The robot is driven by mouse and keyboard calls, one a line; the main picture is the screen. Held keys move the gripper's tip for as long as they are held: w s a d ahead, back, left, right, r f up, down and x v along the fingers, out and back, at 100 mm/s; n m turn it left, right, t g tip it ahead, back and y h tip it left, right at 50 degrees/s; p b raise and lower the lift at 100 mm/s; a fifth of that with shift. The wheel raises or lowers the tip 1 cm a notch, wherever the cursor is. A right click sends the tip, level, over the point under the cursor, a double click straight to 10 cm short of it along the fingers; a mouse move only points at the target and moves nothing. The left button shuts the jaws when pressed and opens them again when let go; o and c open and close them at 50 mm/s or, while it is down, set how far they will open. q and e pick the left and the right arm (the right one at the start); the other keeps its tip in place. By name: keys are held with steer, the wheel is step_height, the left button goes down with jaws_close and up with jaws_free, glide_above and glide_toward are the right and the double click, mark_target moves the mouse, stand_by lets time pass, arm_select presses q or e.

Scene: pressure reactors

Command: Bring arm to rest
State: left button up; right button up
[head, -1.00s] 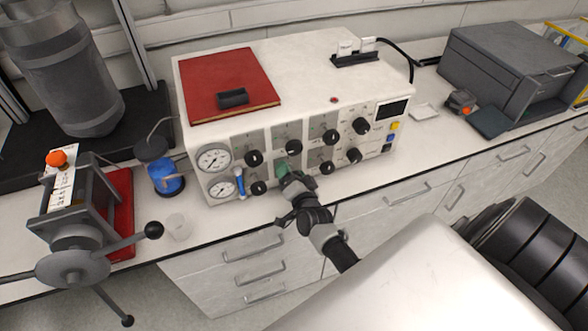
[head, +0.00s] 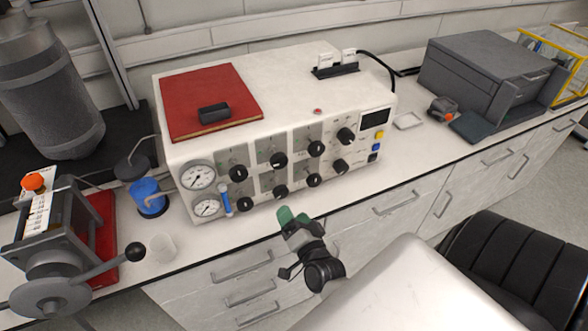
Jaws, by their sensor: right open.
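My right gripper (head: 291,219) is in the head view in front of the white control box, just over the bench's front edge. It has green fingertips, is open and appears empty. It is apart from the box's knobs. The white control box (head: 290,95) stands on the bench with two gauges at the left of its front and several black knobs. My left gripper is not in view.
A dark grey case (head: 480,75) sits at the back right. Bare bench (head: 420,160) lies right of the control box.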

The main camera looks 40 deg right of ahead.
steer(key=shift+f, duration=0.1)
steer(key=s+a+f+n+g+y+b, duration=0.1)
steer(key=s+a+f+n+g+y, duration=0.15)
steer(key=f, duration=0.65)
steer(key=s+a+f+n+g+y, duration=0.1)
steer(key=s+a+f+n+g, duration=0.2)
steer(key=f, duration=0.6)
steer(key=s+a+f+n+g+y+b, duration=0.1)
steer(key=s+a+f+n+g, duration=0.1)
steer(key=s+f, duration=0.45)
steer(key=s+f+n+g+b, duration=0.1)
steer(key=s+f+n+g, duration=0.3)
steer(key=s+f, duration=0.5)
steer(key=s+d+f+n+g+b, duration=0.1)
steer(key=s+f+n+g, duration=0.3)
steer(key=s+f, duration=0.4)
steer(key=s+g, duration=0.1)
steer(key=s, duration=0.5)
steer(key=shift+s+f, duration=0.25)
steer(key=shift+f, duration=0.15)
